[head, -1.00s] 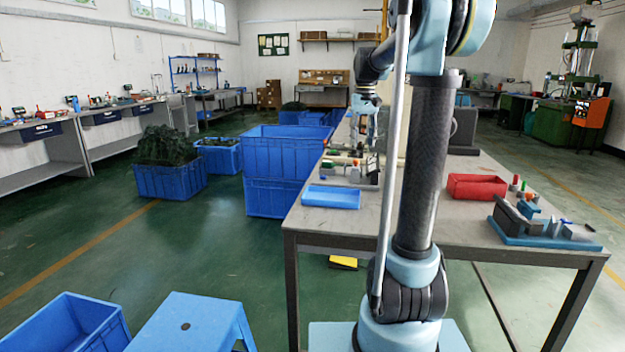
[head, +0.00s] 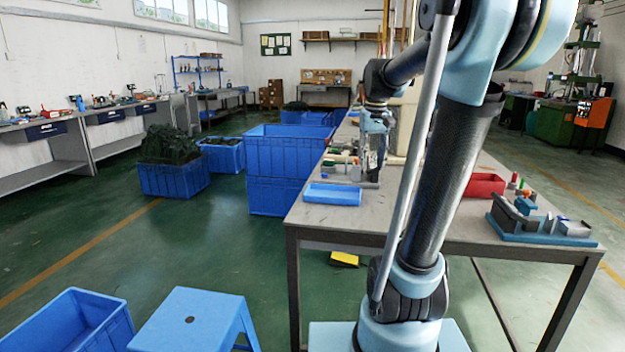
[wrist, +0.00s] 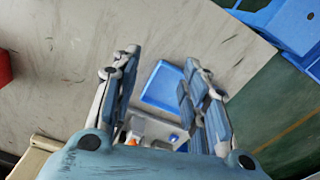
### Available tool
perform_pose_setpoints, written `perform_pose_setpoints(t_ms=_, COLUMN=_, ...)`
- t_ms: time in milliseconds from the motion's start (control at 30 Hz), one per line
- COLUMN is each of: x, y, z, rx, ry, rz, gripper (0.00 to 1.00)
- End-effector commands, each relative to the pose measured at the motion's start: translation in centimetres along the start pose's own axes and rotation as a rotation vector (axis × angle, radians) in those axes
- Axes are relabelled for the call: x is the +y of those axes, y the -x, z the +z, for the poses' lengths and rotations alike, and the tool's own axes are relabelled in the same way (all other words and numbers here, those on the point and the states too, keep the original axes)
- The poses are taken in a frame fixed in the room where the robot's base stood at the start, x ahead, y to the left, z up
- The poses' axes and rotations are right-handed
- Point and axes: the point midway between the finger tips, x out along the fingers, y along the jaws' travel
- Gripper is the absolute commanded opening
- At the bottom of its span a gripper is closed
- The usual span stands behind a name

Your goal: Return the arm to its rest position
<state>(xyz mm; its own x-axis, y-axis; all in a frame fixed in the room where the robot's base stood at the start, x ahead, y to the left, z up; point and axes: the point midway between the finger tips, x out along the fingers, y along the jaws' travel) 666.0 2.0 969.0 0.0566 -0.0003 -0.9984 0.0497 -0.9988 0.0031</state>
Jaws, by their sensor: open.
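My gripper (head: 376,165) shows in the head view above the left part of the workbench, pointing down, partly in front of a small fixture. In the wrist view my gripper (wrist: 160,95) has its two fingers spread apart with nothing between them in their grip. Beyond the fingers lies the blue tray (wrist: 165,85) on the bench top. My arm rises from its base in the middle of the head view and leans to the right, hiding part of the bench.
The workbench (head: 330,222) carries a blue tray (head: 332,194), a red bin (head: 483,185) and a blue-based fixture (head: 540,222) at the right. Stacked blue crates (head: 285,160) stand left of it. A blue stool (head: 195,320) stands at front left.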

Motion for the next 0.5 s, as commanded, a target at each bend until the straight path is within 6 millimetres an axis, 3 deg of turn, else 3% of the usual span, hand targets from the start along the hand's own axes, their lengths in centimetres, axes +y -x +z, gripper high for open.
perform_pose_setpoints(t_ms=100, x=-0.2, y=-1.5, z=3.6, rx=0.015, ry=-0.002, rz=0.001, gripper=0.41)
perform_pose_setpoints(t_ms=500, x=-0.7, y=-8.1, z=14.1, rx=0.071, ry=-0.013, rz=0.004, gripper=0.41)
